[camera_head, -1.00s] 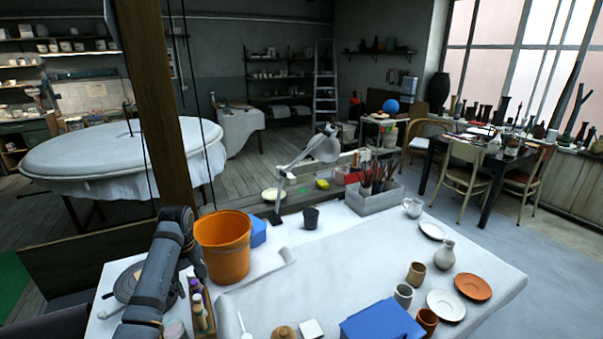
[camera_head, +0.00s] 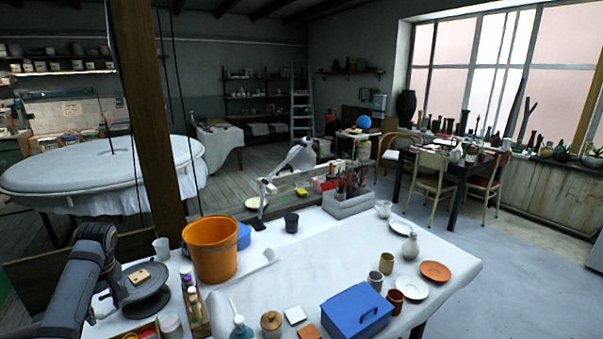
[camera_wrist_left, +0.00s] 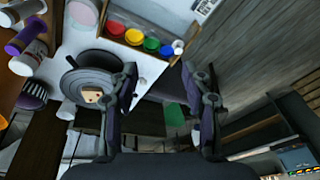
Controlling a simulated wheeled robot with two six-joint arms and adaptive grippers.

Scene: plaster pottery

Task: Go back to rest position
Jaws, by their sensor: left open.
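My left arm (camera_head: 78,278) comes in at the lower left of the head view, left of the round grey turntable (camera_head: 138,288). I cannot make out its fingertips there. In the left wrist view my left gripper (camera_wrist_left: 160,72) is open, with nothing between its fingers. The turntable (camera_wrist_left: 78,84) shows beyond the left finger, with a small beige block (camera_wrist_left: 92,96) on it. My right gripper is not in view.
An orange bucket (camera_head: 211,250) stands right of the turntable. A wooden post (camera_head: 148,120) rises behind the table. Paint pots (camera_wrist_left: 133,37) sit in a wooden tray. A blue box (camera_head: 356,311) and pottery fill the table's right side.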

